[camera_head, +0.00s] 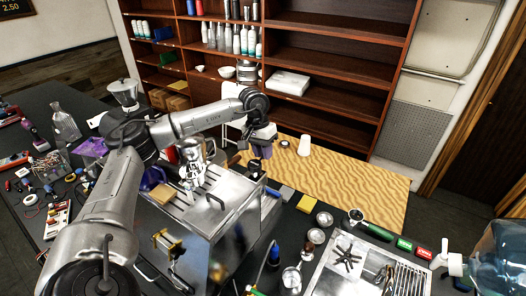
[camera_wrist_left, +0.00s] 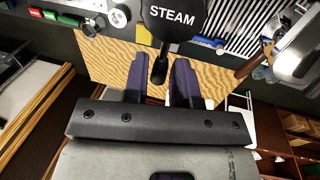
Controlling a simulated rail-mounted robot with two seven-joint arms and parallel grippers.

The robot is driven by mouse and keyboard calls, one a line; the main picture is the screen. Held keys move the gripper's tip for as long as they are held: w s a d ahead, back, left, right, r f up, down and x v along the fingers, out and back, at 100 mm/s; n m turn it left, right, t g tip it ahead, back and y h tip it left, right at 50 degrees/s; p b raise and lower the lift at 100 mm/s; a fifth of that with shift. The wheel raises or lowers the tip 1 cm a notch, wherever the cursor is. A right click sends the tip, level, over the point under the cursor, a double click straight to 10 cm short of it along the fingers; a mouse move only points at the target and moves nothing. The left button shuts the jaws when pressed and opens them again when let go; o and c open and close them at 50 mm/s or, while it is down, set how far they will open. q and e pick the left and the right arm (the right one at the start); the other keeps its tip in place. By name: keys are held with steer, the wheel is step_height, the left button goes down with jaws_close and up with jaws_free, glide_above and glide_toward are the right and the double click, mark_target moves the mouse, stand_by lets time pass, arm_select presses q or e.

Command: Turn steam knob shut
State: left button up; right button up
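The dark steam knob (camera_wrist_left: 174,18), marked "STEAM" in white, shows at the top of the left wrist view. Its narrow stem-like lower part (camera_wrist_left: 159,68) points down between the two purple fingertips of my left gripper (camera_wrist_left: 160,72). The fingers stand apart, with a thin gap seen on each side of that part, so the gripper looks open around it. I cannot tell any contact for sure. In the head view my left gripper (camera_head: 260,152) is at the back right of the steel brewer (camera_head: 205,215); the knob is not clear there. My right gripper is not in view.
A wooden shelf unit (camera_head: 335,55) stands behind a wavy-patterned tan surface (camera_head: 350,185). Tools and a glass bottle (camera_head: 64,120) crowd the dark bench at left.

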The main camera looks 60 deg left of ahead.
arm_select(q)
steer(key=shift+o, duration=1.4)
step_height(320, 180, up, 14)
steer(key=s+a, duration=0.1)
steer(key=a, duration=0.1)
steer(key=shift+s+a+f, duration=0.15)
steer(key=shift+s+f, duration=0.05)
steer(key=shift+f, duration=0.05)
